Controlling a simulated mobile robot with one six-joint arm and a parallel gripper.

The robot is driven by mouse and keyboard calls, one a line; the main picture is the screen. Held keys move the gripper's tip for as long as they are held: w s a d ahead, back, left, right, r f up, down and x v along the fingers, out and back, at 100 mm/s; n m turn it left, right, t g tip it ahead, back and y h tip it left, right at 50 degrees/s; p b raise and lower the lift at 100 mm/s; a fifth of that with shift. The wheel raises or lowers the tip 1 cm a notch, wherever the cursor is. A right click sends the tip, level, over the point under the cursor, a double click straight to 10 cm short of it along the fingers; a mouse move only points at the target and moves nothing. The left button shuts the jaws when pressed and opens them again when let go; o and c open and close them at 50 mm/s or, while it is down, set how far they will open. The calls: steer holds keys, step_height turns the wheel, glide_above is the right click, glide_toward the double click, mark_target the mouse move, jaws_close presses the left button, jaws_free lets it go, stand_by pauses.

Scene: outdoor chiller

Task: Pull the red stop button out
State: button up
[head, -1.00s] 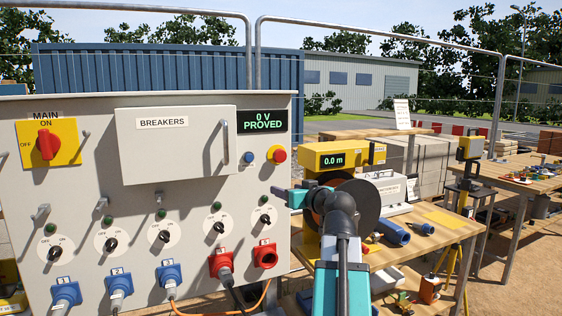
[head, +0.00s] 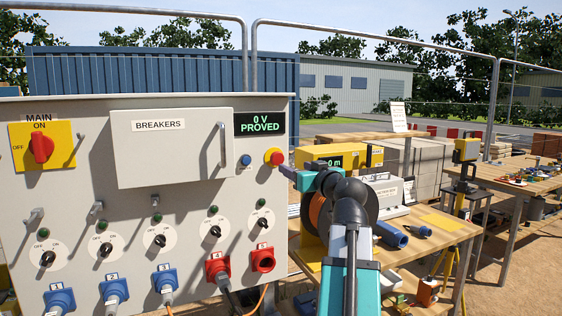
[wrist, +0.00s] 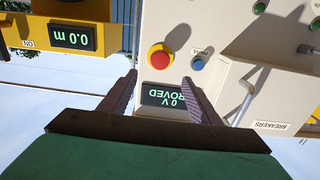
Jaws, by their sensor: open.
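The red stop button (head: 275,157) sits on a yellow ring on the right side of the grey panel (head: 130,220), below the "0 V PROVED" display. It also shows in the wrist view (wrist: 160,57), beyond and between my fingers. My gripper (head: 284,170) is just right of and below the button in the head view, its tip near the panel's right edge. In the wrist view my gripper (wrist: 157,82) is open, its two fingers spread and nothing between them. Whether a finger touches the button cannot be told; the wrist view shows it apart.
A small blue button (head: 246,160) is just left of the red one. The breaker cover (head: 165,150) with its handle is further left. The yellow box with a display (head: 345,152) and a wooden table (head: 440,235) stand at right.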

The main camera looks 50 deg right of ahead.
mark_target(279, 159)
steer(key=p+x, duration=0.2)
steer(key=x, duration=1.1)
steer(key=shift+c, duration=0.3)
jaws_close()
